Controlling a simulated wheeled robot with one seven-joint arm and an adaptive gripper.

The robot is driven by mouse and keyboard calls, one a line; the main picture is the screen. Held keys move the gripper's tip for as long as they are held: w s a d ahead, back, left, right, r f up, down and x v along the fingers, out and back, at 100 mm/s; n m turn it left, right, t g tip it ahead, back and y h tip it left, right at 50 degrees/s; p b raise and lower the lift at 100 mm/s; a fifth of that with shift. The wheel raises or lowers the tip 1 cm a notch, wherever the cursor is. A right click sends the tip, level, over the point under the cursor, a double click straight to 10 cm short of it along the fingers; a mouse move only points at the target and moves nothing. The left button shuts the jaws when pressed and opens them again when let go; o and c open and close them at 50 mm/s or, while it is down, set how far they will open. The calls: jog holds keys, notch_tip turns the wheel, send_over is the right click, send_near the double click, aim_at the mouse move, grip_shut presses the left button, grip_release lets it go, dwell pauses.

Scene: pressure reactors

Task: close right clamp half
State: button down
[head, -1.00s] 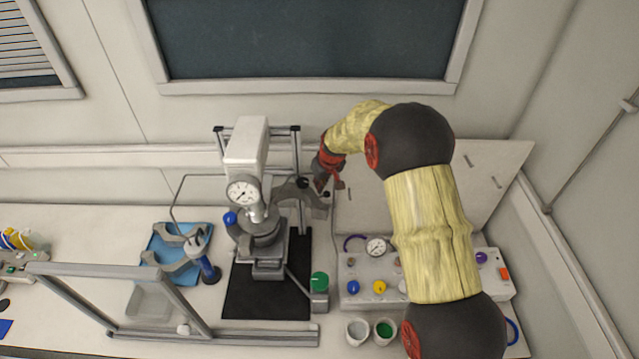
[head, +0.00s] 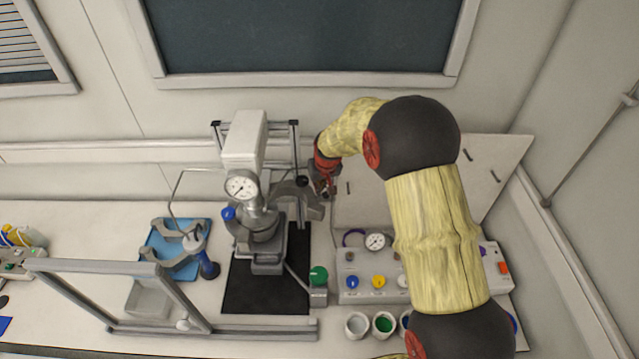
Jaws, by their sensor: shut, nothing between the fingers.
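The reactor (head: 262,224) stands on a black mat, with a white head, a pressure gauge (head: 241,187) and a blue knob at its left. The right clamp half (head: 290,194) is a grey curved arm swung out to the right of the vessel, with a dark knob (head: 302,181) on it. Its outer end reaches my gripper (head: 327,190). My gripper is shut, with nothing seen in it, close beside that outer end; I cannot tell whether they touch. Another grey clamp-like piece (head: 165,262) lies on the blue tray at the left, beside a blue-handled part.
A control box (head: 365,286) with coloured knobs and a gauge stands at the right, under my arm. Small cups (head: 357,325) stand in front of it. An open grey frame (head: 100,270) stands at the front left. A panel leans against the back right wall.

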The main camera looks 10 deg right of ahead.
aim_at(310, 213)
jog(key=s+a+b, duration=0.1)
jog(key=s+b, duration=0.1)
jog(key=s, duration=0.1)
jog(key=s+a+m+b, duration=0.1)
jog(key=s+a+b, duration=0.1)
jog(key=s, duration=0.1)
jog(key=s+a+m+b, duration=0.1)
jog(key=s+b, duration=0.1)
jog(key=shift+s+a+f+h, duration=0.2)
jog(key=shift+s+a+h, duration=0.2)
jog(key=s+a+m+h+b, duration=0.1)
jog(key=s+a+m+b, duration=0.3)
jog(key=a+b, duration=0.4)
jog(key=shift+s+r+m+g+h+b, duration=0.2)
jog(key=shift+s+m+g+h+b, duration=0.1)
jog(key=shift+s+m, duration=0.1)
jog(key=shift+a, duration=0.1)
jog(key=w+d, duration=0.2)
jog(key=d, duration=0.2)
jog(key=w+a+p+v, duration=0.1)
jog(key=v, duration=0.9)
jog(key=shift+w+a+r, duration=0.15)
jog(key=shift+a+r, duration=0.25)
